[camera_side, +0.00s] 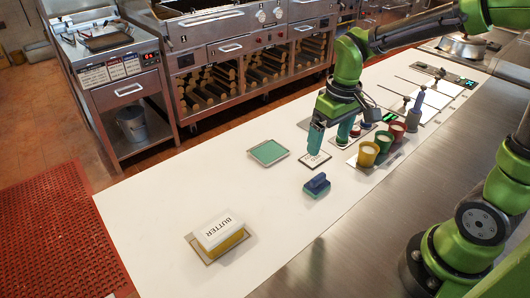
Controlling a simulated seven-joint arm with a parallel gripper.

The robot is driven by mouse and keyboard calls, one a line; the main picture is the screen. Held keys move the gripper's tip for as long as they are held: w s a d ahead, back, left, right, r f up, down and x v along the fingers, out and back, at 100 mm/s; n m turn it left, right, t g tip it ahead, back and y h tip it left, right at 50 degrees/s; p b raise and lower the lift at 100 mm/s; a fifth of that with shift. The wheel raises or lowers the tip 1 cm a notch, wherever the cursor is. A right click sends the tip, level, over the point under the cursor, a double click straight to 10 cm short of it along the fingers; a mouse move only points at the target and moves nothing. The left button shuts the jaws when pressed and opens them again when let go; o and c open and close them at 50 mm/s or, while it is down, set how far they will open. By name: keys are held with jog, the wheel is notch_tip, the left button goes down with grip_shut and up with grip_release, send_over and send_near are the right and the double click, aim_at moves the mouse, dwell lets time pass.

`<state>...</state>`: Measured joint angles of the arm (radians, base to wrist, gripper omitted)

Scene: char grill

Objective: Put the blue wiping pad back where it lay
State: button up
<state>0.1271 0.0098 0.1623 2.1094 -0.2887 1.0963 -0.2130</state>
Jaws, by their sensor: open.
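The blue wiping pad (317,184) sits on the white work surface, right of centre, with a dark blue grip on top and a paler base. A flat square tray with a green inside (268,152) lies to its upper left. A small white card with dark print (312,161) lies just behind the pad. My gripper (315,152) points down over this card, behind the pad and apart from it. It is open, with nothing seen in it; its fingers overlap in this view. I cannot tell its exact height.
A butter block (220,231) sits on a small board at the front left. Yellow (368,154), green (383,141) and red (397,132) cups stand right of my gripper. Long tools on rests lie further back right. The white surface (160,205) is clear at left.

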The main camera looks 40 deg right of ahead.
jog(key=s+a+r+m+t+y, duration=0.1)
jog(key=s+a+r+m+t, duration=0.1)
jog(key=s+r+t, duration=0.4)
jog(key=s+r+m, duration=0.1)
jog(key=s+r, duration=0.1)
jog(key=s, duration=0.1)
jog(key=shift+r+y, duration=0.3)
jog(key=shift+y, duration=0.1)
dwell(0.7)
